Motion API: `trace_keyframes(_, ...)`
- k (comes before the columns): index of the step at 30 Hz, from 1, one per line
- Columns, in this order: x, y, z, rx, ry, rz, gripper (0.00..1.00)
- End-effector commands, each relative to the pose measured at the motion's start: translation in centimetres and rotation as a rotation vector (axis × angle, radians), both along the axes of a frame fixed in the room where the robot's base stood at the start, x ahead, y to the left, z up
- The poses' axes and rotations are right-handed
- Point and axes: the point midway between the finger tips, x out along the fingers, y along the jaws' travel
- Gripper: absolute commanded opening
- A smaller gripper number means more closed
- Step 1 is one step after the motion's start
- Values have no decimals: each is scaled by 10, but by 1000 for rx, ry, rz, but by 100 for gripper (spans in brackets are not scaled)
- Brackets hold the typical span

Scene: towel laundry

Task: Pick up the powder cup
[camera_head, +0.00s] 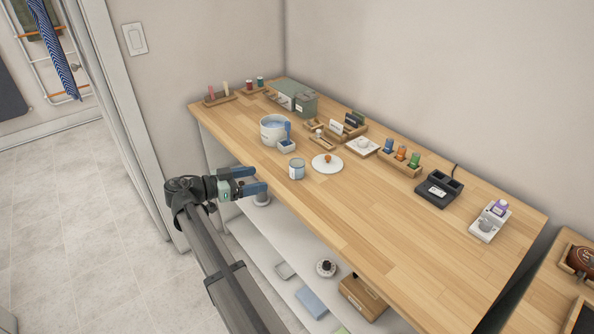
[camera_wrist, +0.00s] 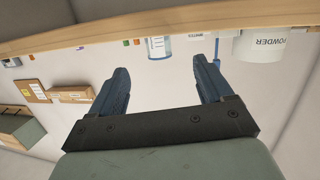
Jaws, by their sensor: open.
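A large white tub (camera_head: 268,136) stands near the table's front left edge. In the wrist view a white tub (camera_wrist: 246,49) at upper right reads POWDER and seems to be the same one. A smaller pale blue and white cup (camera_head: 296,170) stands to its right in the head view; it also shows in the wrist view (camera_wrist: 156,48). I cannot tell for certain which of these is the powder cup. My gripper (camera_head: 261,180) is open and empty just off the front edge, apart from both; its fingers also show in the wrist view (camera_wrist: 165,80).
A round white dish (camera_head: 327,165) lies right of the cup. Several racks, a black device (camera_head: 438,190) and a white tray (camera_head: 488,230) stand farther right. The table's (camera_head: 370,225) front middle is clear.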

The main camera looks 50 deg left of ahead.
Motion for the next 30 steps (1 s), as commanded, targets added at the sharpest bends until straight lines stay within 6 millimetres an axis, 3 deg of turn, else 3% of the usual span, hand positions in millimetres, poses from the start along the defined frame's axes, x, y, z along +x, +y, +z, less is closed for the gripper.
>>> trace_keyframes(5,15,-6,10,51,-35,-33,80)
trace_keyframes(18,79,-18,-1,51,-33,-31,80)
trace_keyframes(30,99,-22,-6,50,-32,-30,80)
